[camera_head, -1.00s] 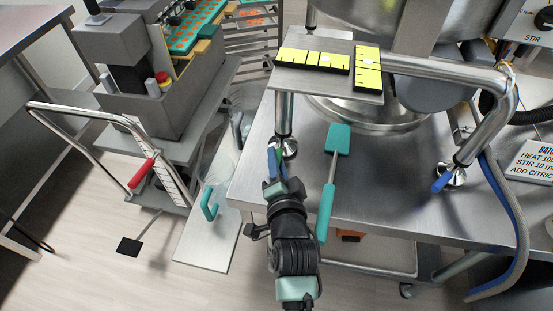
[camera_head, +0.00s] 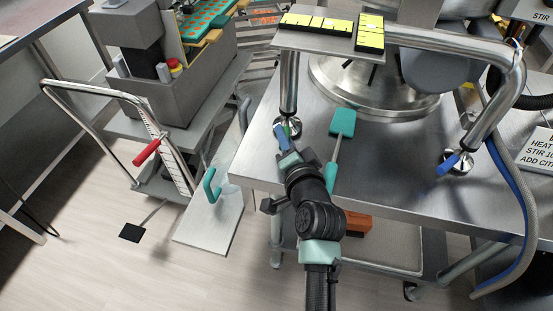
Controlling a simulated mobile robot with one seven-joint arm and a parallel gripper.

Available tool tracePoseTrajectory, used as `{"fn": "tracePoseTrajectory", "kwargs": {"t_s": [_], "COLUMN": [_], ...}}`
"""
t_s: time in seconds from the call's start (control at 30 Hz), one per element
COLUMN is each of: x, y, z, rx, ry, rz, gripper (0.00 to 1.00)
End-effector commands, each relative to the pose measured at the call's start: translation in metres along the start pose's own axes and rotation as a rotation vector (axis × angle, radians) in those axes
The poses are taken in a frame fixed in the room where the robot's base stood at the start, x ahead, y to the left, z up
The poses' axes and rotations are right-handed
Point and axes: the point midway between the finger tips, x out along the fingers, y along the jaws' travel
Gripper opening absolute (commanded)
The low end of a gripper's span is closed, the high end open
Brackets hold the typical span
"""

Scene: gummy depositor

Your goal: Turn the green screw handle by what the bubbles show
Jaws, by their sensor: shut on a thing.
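The green screw handle (camera_head: 288,129) is at the foot of the table's left leg (camera_head: 288,82), and only a small green part shows behind my fingers. My gripper (camera_head: 282,137) is at that foot with its blue fingertips shut on the handle. Two yellow bubble levels lie at right angles on the metal plate (camera_head: 290,40) above: a wide level (camera_head: 316,25) and a level running front to back (camera_head: 370,33). Their bubbles are too small to read surely in this view.
A blue screw handle (camera_head: 447,166) is at the right foot. A teal spatula (camera_head: 342,122) lies on the steel table (camera_head: 390,185), close right of my arm. A trolley with a red-gripped handle (camera_head: 146,153) stands left. Hoses hang at the right.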

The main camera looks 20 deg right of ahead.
Motion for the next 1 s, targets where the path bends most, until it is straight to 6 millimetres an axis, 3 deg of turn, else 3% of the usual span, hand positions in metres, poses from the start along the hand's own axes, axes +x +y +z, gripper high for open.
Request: {"fn": "tracePoseTrajectory", "kwargs": {"t_s": [0.03, 0.1, 0.63, 0.67, 0.8, 1.0], "x": [0.0034, 0.0030, -0.0023, -0.0023, -0.0021, -0.0019], "y": [0.0117, 0.0133, 0.0095, 0.0094, 0.0083, 0.0068], "z": [-0.0029, -0.0065, -0.0110, -0.0110, -0.0108, -0.0105], "rx": [0.003, -0.003, -0.028, -0.028, -0.028, -0.028], "ry": [-0.011, -0.040, -0.104, -0.104, -0.104, -0.105], "rz": [-0.005, -0.021, -0.064, -0.064, -0.066, -0.069], "gripper": [0.00, 0.00, 0.00, 0.25, 0.50, 0.53]}}
